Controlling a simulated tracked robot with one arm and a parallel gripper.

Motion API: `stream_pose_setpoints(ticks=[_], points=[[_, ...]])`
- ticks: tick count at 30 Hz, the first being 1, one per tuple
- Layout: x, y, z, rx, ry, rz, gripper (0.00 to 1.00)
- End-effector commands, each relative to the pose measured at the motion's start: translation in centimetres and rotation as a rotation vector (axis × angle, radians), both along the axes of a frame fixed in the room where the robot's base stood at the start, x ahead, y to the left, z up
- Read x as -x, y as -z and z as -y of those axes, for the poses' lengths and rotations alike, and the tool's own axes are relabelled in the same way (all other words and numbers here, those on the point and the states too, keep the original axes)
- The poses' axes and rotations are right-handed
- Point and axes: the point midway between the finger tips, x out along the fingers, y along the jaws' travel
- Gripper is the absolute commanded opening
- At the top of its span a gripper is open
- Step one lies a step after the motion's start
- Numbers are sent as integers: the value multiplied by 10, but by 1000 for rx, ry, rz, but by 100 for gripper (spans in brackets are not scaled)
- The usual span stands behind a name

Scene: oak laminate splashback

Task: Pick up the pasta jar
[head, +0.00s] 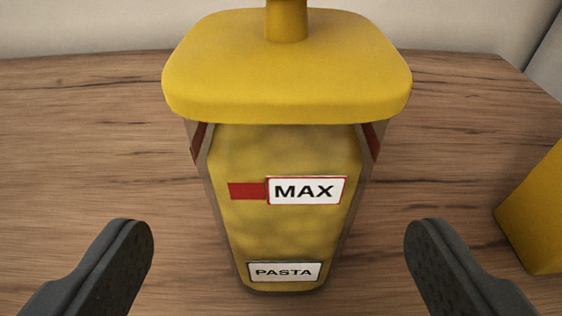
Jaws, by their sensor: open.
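The pasta jar (285,225) stands upright on the wooden surface in the middle of the head view. It has a broad yellow lid with a knob on top, and yellowish contents behind clear walls. A white "MAX" label with a red bar and a lower "PASTA" label face me. My gripper (279,245) is open, with one dark finger to the left of the jar and one to the right. Both fingers appear clear of the jar, with wood showing between. The top of the knob is cut off by the picture edge.
A yellow object (538,215) stands at the right edge, partly out of view, beyond the right finger. The wooden surface (85,150) is clear to the left of the jar. A pale wall (90,25) rises behind.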

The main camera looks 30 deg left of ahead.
Motion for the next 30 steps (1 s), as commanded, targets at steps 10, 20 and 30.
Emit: stream_pose_setpoints(ticks=[10, 20, 30], points=[[-32, 19, -21, 2, -2, -2, 80], [-37, 20, -24, 1, -1, 0, 80], [-37, 20, -25, 1, -1, 0, 24]])
